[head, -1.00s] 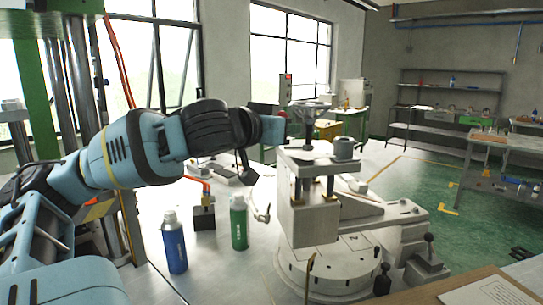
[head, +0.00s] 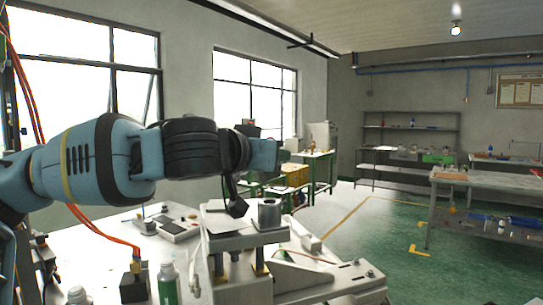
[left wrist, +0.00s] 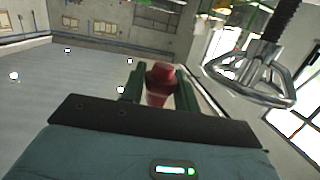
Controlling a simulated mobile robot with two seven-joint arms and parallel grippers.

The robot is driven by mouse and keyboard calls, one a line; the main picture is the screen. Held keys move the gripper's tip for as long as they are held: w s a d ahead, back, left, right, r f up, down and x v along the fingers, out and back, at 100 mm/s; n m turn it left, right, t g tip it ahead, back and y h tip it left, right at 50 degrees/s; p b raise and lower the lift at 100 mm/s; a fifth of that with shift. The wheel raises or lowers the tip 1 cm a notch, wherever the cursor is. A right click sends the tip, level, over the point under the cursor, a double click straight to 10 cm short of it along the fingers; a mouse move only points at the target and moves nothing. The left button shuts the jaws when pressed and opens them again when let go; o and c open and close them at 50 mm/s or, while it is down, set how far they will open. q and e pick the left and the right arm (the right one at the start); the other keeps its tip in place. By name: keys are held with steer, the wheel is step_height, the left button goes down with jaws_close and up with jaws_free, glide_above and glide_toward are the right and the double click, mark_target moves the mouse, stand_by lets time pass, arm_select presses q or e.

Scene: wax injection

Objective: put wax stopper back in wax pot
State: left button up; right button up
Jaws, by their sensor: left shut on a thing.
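My left gripper (left wrist: 160,88) is shut on a red, rounded piece, which I take to be the wax stopper (left wrist: 160,76), between its dark green fingers in the left wrist view. In the head view my left arm reaches in from the left, and its hand ends above the injection machine (head: 300,277). The stopper is not clear in the head view. My right gripper is out of view.
A metal handwheel (left wrist: 255,75) is close on the right in the left wrist view. Tables and shelves are farther back.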

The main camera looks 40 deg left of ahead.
arm_select(q)
steer(key=shift+s, duration=0.35)
steer(key=shift+w+f+y, duration=0.1)
steer(key=shift+w+y, duration=0.1)
steer(key=shift+y, duration=0.1)
steer(key=shift+f+b, duration=0.9)
steer(key=shift+f, duration=1.75)
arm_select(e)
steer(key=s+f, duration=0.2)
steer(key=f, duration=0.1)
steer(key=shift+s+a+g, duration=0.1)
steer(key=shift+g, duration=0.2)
arm_select(q)
steer(key=shift+f, duration=0.1)
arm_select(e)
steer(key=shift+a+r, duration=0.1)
arm_select(q)
steer(key=shift+b, duration=0.35)
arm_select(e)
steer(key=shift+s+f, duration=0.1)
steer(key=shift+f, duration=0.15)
arm_select(q)
steer(key=shift+f+b, duration=0.5)
steer(key=shift+f, duration=0.6)
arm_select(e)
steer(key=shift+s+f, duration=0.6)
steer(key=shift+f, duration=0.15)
